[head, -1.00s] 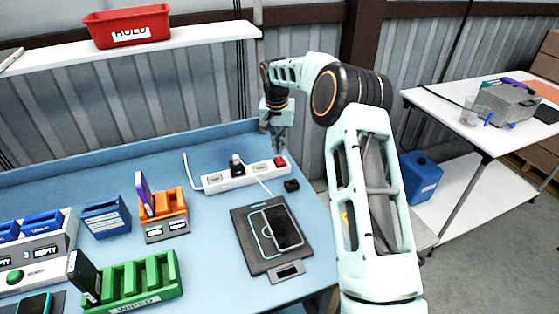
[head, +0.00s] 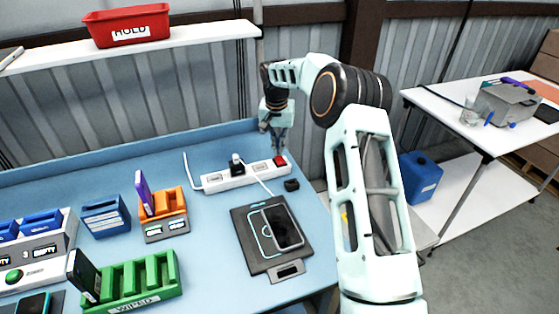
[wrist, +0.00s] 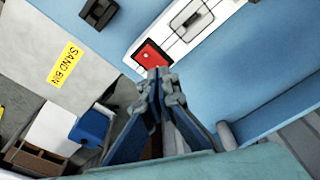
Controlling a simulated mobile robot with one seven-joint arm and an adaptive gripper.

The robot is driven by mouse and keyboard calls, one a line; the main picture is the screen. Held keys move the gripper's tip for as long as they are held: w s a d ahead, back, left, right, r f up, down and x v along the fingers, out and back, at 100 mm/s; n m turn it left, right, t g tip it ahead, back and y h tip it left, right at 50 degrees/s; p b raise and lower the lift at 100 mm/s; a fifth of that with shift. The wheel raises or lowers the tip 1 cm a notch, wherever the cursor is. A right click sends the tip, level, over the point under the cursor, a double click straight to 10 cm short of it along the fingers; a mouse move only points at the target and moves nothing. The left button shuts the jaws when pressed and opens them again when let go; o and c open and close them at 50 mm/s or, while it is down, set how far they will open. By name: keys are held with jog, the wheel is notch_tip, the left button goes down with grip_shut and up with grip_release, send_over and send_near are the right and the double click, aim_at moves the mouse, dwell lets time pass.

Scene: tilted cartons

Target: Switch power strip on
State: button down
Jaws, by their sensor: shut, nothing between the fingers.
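The white power strip (head: 232,178) lies along the back of the blue workbench, with a black plug (head: 237,163) in it. Its red switch (head: 280,161) is at the right end; the switch also shows in the wrist view (wrist: 151,55). My gripper (head: 279,153) is shut and empty, pointing down at the red switch. In the wrist view the closed fingertips (wrist: 158,74) overlap the lower edge of the switch. I cannot tell whether they touch it. Whether the switch is on cannot be seen.
A small black block (head: 291,185) sits just right of the strip. A phone (head: 283,227) lies on a dark pad (head: 252,241) in front. An orange rack (head: 170,205) and a green rack (head: 150,279) stand to the left.

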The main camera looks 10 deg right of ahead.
aim_at(278, 158)
jog(key=shift+f+b, duration=0.55)
jog(key=shift+f, duration=0.5)
jog(key=shift+s+r, duration=0.1)
jog(key=shift+r+p, duration=2.45)
jog(key=shift+r, duration=1.1)
